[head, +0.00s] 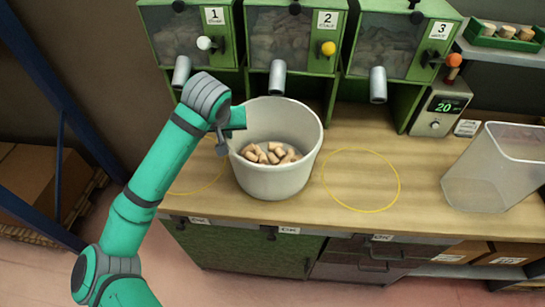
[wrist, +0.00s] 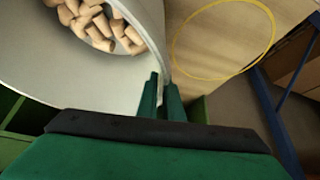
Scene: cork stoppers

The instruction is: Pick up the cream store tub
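The cream store tub (head: 282,180) is a round, pale tub with several cork stoppers (head: 270,154) inside. It is upright at the middle of the wooden counter, below dispenser 2. My gripper (head: 229,134) is at the tub's left rim in the head view. In the wrist view, the two green fingers (wrist: 161,92) are close together with the tub's wall (wrist: 152,25) between them, one finger inside and one outside. The gripper looks shut on this wall. The fingertips are partly hidden in the head view.
Green dispensers numbered 1, 2 and 3 (head: 400,45) with grey spouts stand behind the tub. Yellow circles mark the counter (head: 415,170), the right one (head: 360,208) empty. A clear bin (head: 480,180) and a scale-like box reading 20 (head: 440,107) stand at right.

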